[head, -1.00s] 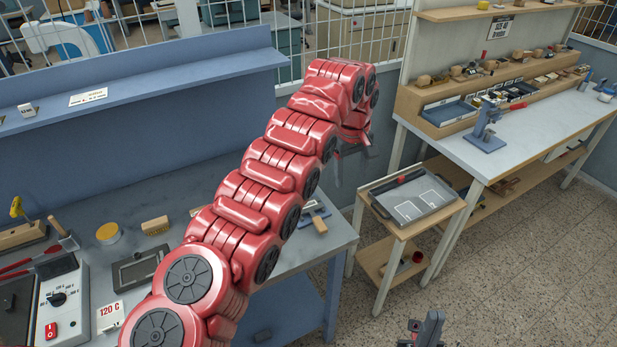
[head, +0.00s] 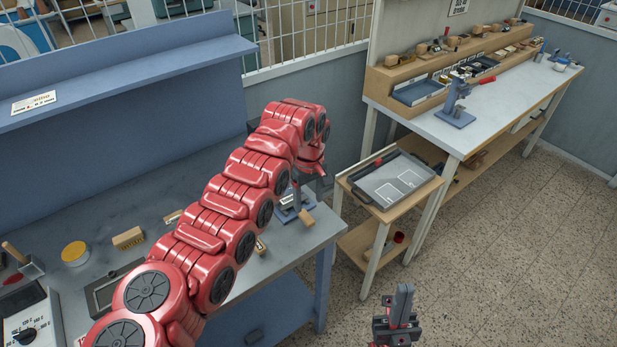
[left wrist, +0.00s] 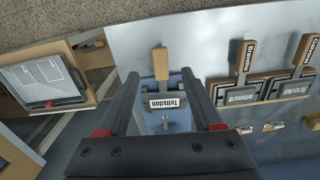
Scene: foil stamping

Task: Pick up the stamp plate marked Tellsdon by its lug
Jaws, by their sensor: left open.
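The stamp plate marked Tellsdon (left wrist: 165,102) shows upside down in the left wrist view, between the fingers of my left gripper (left wrist: 160,74). A wooden block (left wrist: 160,60) joins its upper edge and a small metal pin (left wrist: 165,121) stands below it. My left gripper is open, one finger on each side, with nothing held; I cannot tell its height above the plate. In the head view my left gripper (head: 312,184) hangs over the blue bench's right end, by a blue stand (head: 286,216) and the wooden block (head: 307,217). My right gripper (head: 396,305) is low at the bottom, its jaws unclear.
Other plates with labelled wooden handles (left wrist: 243,57) lie in a wooden holder (left wrist: 213,90) to the right in the left wrist view. A small side table with a grey tray (head: 430,177) stands beyond the bench end.

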